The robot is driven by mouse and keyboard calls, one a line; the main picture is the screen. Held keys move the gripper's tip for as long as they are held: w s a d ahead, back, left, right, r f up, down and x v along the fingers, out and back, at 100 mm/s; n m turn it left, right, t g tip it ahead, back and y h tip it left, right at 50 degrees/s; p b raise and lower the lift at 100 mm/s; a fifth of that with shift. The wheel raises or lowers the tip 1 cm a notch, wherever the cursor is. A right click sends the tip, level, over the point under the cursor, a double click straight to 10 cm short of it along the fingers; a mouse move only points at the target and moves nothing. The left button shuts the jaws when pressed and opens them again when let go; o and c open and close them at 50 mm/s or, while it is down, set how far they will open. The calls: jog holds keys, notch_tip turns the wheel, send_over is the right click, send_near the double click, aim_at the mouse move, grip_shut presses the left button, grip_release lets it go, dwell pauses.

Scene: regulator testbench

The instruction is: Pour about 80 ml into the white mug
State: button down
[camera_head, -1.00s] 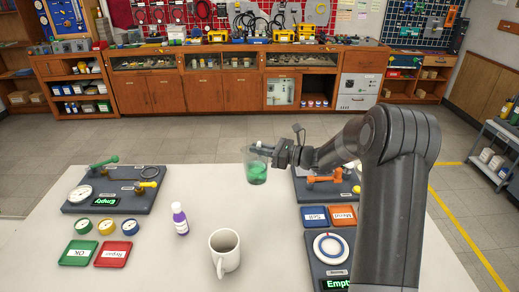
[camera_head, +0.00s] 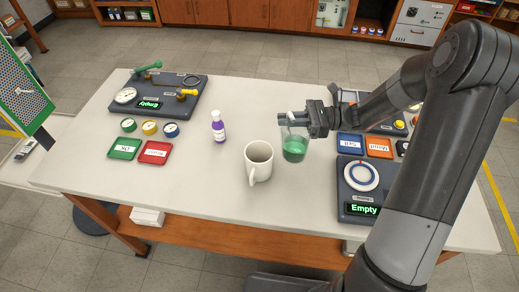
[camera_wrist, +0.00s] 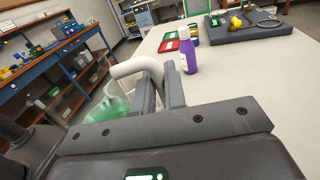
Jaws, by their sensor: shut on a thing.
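The white mug (camera_head: 258,164) stands upright on the table, its opening up and empty as far as I can see. Its handle faces the near left. My gripper (camera_head: 290,122) is shut on a clear container (camera_head: 294,148) with green liquid in it. The container is held roughly upright just right of the mug, apart from it. The green liquid (camera_wrist: 115,106) shows left of the fingers.
A purple bottle (camera_head: 219,128) stands left of the mug. Green (camera_head: 125,148) and red (camera_head: 154,152) trays lie farther left. A round scale reading "Empty" (camera_head: 360,177) sits at the right, with blue (camera_head: 350,144) and orange (camera_head: 379,146) trays behind it. The table's front (camera_head: 200,190) is clear.

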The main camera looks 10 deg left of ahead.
aim_at(285, 138)
jog(key=s+n+g, duration=0.1)
jog(key=s, duration=0.2)
jog(key=s+n+g, duration=0.1)
jog(key=s, duration=0.1)
jog(key=s+g+h, duration=0.1)
jog(key=s+g, duration=0.1)
jog(key=s, duration=0.1)
jog(key=shift+s+d+f+n, duration=0.2)
jog(key=shift+s+d+n, duration=0.05)
jog(key=shift+s+n, duration=0.15)
jog(key=shift+w+a, duration=0.1)
jog(key=shift+w, duration=0.05)
jog(key=shift+w+a+f+m+h, duration=0.1)
jog(key=shift+a+f+m+h, duration=0.1)
jog(key=shift+m+h, duration=0.25)
jog(key=shift+w+a+f+m+h, duration=0.1)
jog(key=shift+a+m+h, duration=0.1)
jog(key=shift+m+h, duration=0.25)
jog(key=m+h, duration=0.1)
jog(key=h, duration=0.1)
jog(key=r+m+h, duration=0.1)
jog(key=m+h, duration=0.1)
jog(key=r+m+h, duration=0.1)
jog(key=m+h, duration=0.1)
jog(key=shift+w+a+r, duration=0.15)
jog(key=shift+a, duration=0.25)
jog(key=shift+d+f+m+h+p, duration=0.15)
jog(key=shift+f+m+h+p, duration=0.15)
jog(key=shift+h, duration=0.2)
